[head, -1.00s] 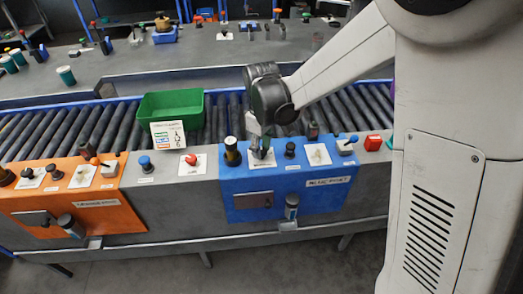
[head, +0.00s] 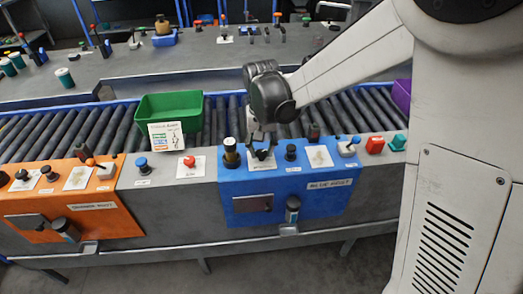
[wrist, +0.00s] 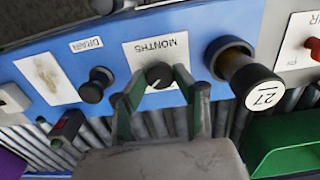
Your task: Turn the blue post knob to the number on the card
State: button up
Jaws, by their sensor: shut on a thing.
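The blue post (head: 235,203) is a blue panel block on the grey counter, with a plate reading "BLUE POST". Its dark round knob (wrist: 159,75) sits on a white plate marked "MONTHS" in the wrist view. My gripper (wrist: 160,78) reaches down over this knob, with its two green-grey fingers shut on its sides. In the head view my gripper (head: 261,146) partly covers the knob. The card (head: 166,137) is white with coloured rows and leans at the front of the green bin (head: 170,105). Its numbers are too small to read surely.
A black cylinder (wrist: 250,72) with an end marked 27 stands close beside the knob. Another black knob (wrist: 97,85) is on the other side, by a "DRAIN" label. The orange post (head: 100,222) is at left. A roller conveyor (head: 100,128) runs behind.

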aim_at(262, 152)
jog(key=shift+m, duration=0.7)
jog(key=o, duration=1.1)
notch_tip(262, 152, up, 12)
